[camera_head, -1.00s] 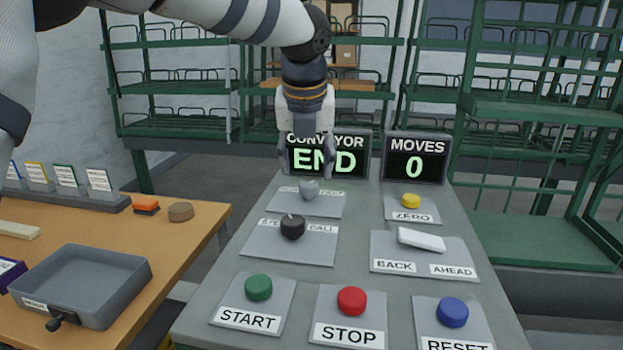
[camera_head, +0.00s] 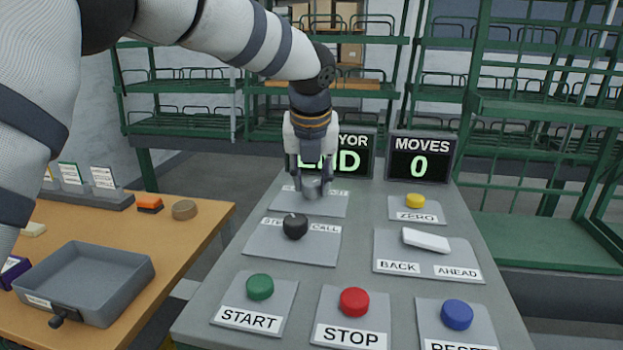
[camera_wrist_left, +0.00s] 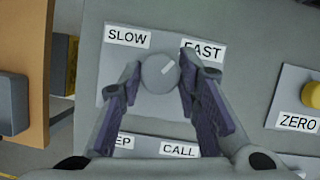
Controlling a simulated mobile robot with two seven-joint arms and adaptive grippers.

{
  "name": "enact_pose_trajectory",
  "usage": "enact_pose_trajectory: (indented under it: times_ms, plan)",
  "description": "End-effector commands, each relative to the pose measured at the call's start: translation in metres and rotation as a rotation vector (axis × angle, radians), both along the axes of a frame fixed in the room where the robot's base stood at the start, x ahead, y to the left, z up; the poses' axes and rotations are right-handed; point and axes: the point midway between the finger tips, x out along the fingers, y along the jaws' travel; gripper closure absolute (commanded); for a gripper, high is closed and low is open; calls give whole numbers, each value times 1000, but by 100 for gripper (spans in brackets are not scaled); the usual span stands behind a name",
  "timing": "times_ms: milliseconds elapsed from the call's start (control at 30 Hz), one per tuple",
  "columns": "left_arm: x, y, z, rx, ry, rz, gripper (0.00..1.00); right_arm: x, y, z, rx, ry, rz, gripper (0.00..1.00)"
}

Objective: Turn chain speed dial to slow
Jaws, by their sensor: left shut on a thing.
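The chain speed dial (camera_wrist_left: 159,74) is a grey round knob with a white pointer line, between a SLOW label (camera_wrist_left: 127,37) at upper left and a FAST label (camera_wrist_left: 203,49) at upper right. Its line points up and right, toward FAST. My left gripper (camera_wrist_left: 156,82) has its two fingers on either side of the knob, shut on it. In the head view my left gripper (camera_head: 314,190) comes down from above onto the dial (camera_head: 313,188), which it partly hides. My right gripper is not in view.
Nearer on the panel is a black STEP/CALL knob (camera_head: 295,226). A white BACK/AHEAD rocker (camera_head: 426,240) and yellow ZERO button (camera_head: 415,201) are to the right. Green (camera_head: 260,287), red (camera_head: 354,301) and blue (camera_head: 457,314) buttons line the front. The CONVEYOR display is partly hidden.

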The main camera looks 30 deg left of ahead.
Motion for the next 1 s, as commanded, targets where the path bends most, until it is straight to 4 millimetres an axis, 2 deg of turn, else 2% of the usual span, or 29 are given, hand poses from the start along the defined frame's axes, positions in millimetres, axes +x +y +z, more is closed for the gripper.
enact_pose_trajectory:
  times_ms: [367, 1000]
  plan:
    - [1, -1, -1, 4, 2, 179, 97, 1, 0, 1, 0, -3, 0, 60]
    - [5, -3, -7, 3, 8, 782, 97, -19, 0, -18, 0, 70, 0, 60]
